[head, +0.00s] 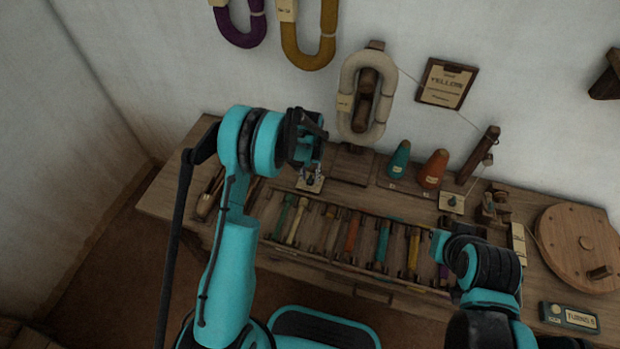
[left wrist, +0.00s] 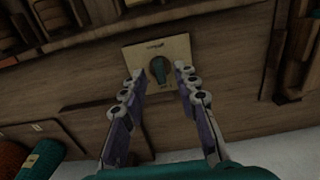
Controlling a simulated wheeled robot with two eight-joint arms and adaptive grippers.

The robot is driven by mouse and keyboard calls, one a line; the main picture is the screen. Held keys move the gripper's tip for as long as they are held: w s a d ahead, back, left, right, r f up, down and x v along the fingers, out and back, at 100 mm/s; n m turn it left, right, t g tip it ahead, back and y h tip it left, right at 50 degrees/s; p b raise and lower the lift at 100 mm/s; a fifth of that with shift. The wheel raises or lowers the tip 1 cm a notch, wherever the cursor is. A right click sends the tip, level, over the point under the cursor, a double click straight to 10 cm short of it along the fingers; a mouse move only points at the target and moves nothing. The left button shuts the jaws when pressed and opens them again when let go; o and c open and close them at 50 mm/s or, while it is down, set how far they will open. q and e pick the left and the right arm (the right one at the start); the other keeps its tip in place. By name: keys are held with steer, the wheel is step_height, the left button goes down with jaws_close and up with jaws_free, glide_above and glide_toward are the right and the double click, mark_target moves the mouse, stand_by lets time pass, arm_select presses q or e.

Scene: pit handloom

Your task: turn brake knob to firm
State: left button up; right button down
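The brake knob (left wrist: 159,69) is a dark green, rounded knob on a small cream plate (left wrist: 176,47) in the left wrist view. The plate has small dark marks too blurred to read. My left gripper (left wrist: 159,72) is open, with one finger on each side of the knob and visible gaps between. In the head view my left gripper (head: 311,177) points down at the plate on the bench, left of the coloured cones, and largely hides the knob. My right arm (head: 482,262) shows at the right over the bench, but its gripper cannot be made out.
The wooden bench (head: 160,200) holds a tray of several coloured bobbins (head: 352,232) in front of the plate. A teal cone (head: 399,160) and an orange cone (head: 433,170) stand right of it. A wooden wheel (head: 572,240) is at far right. Yarn hanks hang behind.

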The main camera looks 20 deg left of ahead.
arm_select(q)
steer(key=shift+f, duration=0.55)
jaws_close()
steer(key=shift+m, duration=0.3)
steer(key=m+b, duration=0.1)
steer(key=m, duration=0.4)
steer(key=m+b, duration=0.1)
steer(key=m, duration=0.5)
steer(key=shift+m, duration=0.3)
